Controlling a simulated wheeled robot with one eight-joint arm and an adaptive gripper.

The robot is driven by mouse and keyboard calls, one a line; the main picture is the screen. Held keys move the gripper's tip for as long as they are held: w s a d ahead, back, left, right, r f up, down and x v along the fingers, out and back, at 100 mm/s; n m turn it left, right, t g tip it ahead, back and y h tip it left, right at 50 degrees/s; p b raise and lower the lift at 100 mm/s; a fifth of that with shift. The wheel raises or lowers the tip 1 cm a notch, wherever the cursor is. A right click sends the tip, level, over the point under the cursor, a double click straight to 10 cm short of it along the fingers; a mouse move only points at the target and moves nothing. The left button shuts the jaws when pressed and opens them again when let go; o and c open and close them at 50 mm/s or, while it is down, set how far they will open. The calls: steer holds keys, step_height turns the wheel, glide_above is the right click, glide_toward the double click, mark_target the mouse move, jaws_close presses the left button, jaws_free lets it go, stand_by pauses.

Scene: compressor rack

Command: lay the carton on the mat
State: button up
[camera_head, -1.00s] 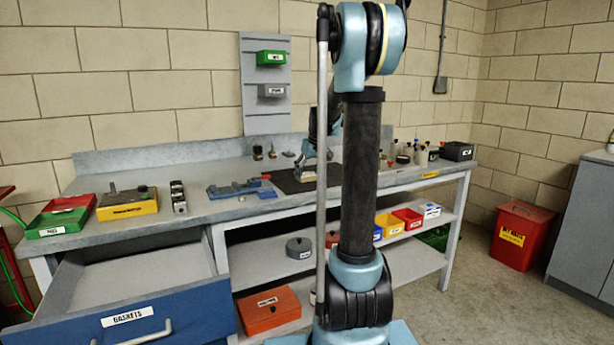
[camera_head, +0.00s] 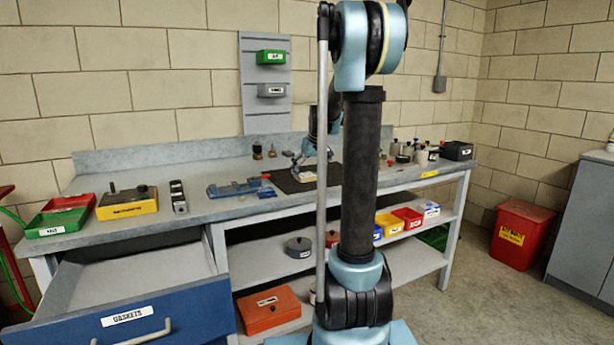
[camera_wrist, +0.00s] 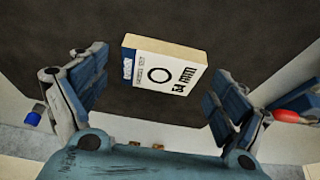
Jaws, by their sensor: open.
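The carton (camera_wrist: 162,68) is a small cream box with a blue end, a printed black ring and lettering. In the wrist view it lies flat on the dark mat (camera_wrist: 215,24), between and a little beyond my open fingers, with a gap on both sides. My gripper (camera_wrist: 158,92) is open and empty above it. In the head view the mat (camera_head: 290,184) lies on the workbench, and the carton (camera_head: 305,177) shows as a small pale patch on it below my gripper (camera_head: 308,165). My arm column hides the mat's right part.
A blue vise (camera_head: 233,188) stands left of the mat. A yellow box (camera_head: 127,204) and green and red trays (camera_head: 60,222) are at the bench's left. Small bottles (camera_head: 405,152) stand at the right. The gaskets drawer (camera_head: 130,290) is pulled open at front left.

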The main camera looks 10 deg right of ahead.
steer(key=v, duration=1.1)
steer(key=shift+s+r, duration=0.2)
steer(key=s+f+m, duration=0.1)
steer(key=s+f, duration=0.7)
steer(key=s, duration=0.5)
steer(key=s+a+f+m+g+h, duration=0.1)
steer(key=s+f, duration=0.7)
steer(key=s, duration=0.5)
steer(key=s+a+f+m+g, duration=0.1)
steer(key=s+f, duration=0.7)
steer(key=s, duration=0.5)
steer(key=shift+f, duration=0.35)
